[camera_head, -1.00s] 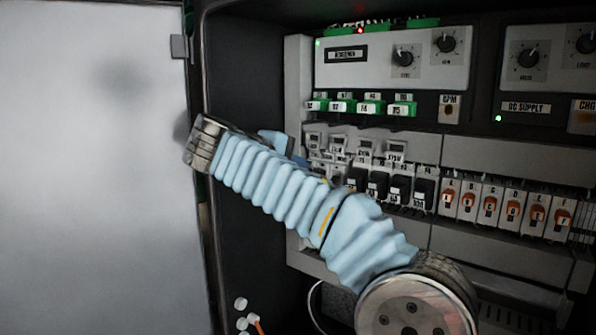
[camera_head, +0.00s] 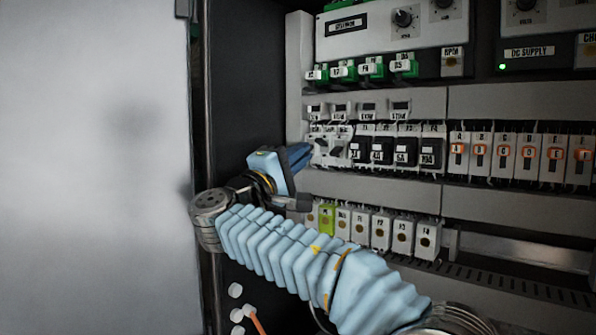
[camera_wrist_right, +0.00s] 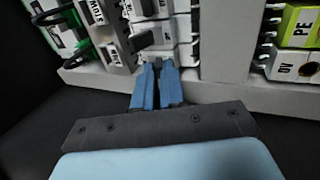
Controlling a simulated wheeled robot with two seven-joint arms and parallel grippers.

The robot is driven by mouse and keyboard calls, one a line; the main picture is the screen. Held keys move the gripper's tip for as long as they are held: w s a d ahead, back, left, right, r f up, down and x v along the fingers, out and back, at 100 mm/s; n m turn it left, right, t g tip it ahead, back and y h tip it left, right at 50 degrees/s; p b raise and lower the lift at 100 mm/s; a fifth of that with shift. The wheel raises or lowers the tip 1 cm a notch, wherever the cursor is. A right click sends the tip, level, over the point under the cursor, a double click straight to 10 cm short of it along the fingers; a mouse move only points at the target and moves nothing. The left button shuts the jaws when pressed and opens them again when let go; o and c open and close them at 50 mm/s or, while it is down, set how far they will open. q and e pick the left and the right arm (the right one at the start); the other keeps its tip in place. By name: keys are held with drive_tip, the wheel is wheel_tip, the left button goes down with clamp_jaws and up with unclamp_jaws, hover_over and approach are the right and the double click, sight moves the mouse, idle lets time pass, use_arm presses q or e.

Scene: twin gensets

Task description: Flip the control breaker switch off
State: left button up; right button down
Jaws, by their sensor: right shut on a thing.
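A white breaker (camera_head: 328,145) sits at the left end of the middle breaker row in the cabinet. It also shows in the right wrist view (camera_wrist_right: 168,52). I cannot read which label marks the control breaker. My right gripper (camera_head: 302,154) comes from the left, its blue fingertips at this end breaker. In the right wrist view my right gripper (camera_wrist_right: 158,68) has its fingers close together at the breaker's small dark switch lever, and is shut on it. The fingertips hide most of the lever, so its position is unclear. My left gripper is not in view.
Black-fronted breakers (camera_head: 394,149) and breakers with orange marks (camera_head: 517,155) continue the row to the right. A terminal row (camera_head: 372,229) with a green-yellow block lies below. The cabinet's dark side wall (camera_head: 245,90) is close on the left, beside the pale door (camera_head: 95,160).

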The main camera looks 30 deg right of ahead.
drive_tip(key=shift+f+h+b, duration=0.25)
drive_tip(key=shift+h+b, duration=0.15)
drive_tip(key=c, duration=1.2)
unclamp_jaws()
drive_tip(key=shift+r, duration=0.1)
drive_tip(key=b+v, duration=0.1)
drive_tip(key=v, duration=1.2)
drive_tip(key=shift+s+a+f, duration=0.1)
drive_tip(key=shift+a+f, duration=0.15)
drive_tip(key=shift+a, duration=0.05)
